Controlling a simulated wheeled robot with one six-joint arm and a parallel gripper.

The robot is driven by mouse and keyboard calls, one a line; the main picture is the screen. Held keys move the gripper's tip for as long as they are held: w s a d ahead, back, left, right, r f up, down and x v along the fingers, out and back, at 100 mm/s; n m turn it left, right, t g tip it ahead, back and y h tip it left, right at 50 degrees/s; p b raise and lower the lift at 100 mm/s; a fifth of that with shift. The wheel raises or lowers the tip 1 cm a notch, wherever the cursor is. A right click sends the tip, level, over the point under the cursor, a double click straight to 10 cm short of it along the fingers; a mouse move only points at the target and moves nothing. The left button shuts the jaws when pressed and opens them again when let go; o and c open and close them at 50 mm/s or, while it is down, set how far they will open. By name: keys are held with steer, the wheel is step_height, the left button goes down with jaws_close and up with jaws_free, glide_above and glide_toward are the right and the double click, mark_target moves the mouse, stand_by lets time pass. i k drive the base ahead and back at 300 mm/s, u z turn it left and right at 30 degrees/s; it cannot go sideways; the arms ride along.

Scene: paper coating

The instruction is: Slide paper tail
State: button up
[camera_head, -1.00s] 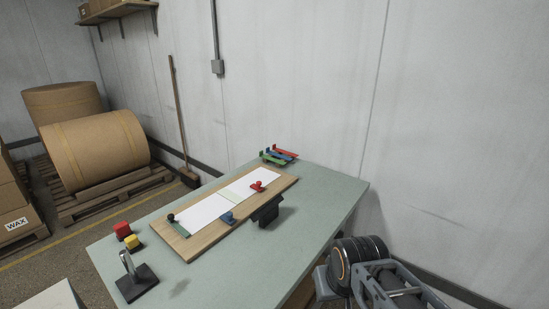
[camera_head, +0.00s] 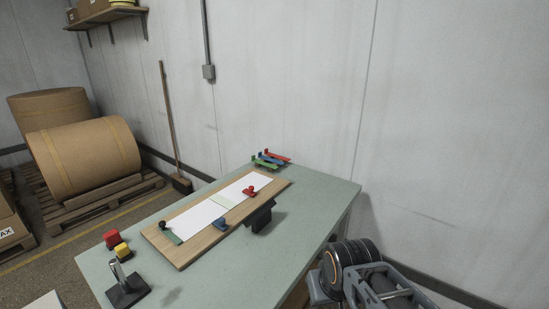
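A white paper strip (camera_head: 198,215) lies along a wooden board (camera_head: 187,256) on the green table (camera_head: 232,275). A pale green band (camera_head: 222,201) crosses the strip near its middle. A green bar with a dark knob (camera_head: 171,234) lies across the strip's near-left end. A blue clip-like piece (camera_head: 221,224) sits at the board's front edge, and a red one (camera_head: 249,191) sits on the strip's right part. A black block (camera_head: 262,217) stands at the board's front right edge. My arm shows at the lower right, off the table; my gripper's fingers are not visible.
Red, blue and green bars (camera_head: 270,159) lie at the table's back corner. A red block (camera_head: 112,239), a yellow block (camera_head: 122,250) and a black stand with a metal post (camera_head: 127,290) are at the left. The front right tabletop is clear. Paper rolls (camera_head: 84,157) lie beyond.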

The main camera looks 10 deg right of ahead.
mark_target(180, 229)
steer(key=z, duration=0.05)
steer(key=k, duration=0.5)
steer(key=z, duration=1)
steer(key=i, duration=1)
steer(key=u, duration=2.5)
steer(key=i, duration=0.5)
steer(key=u, duration=0.05)
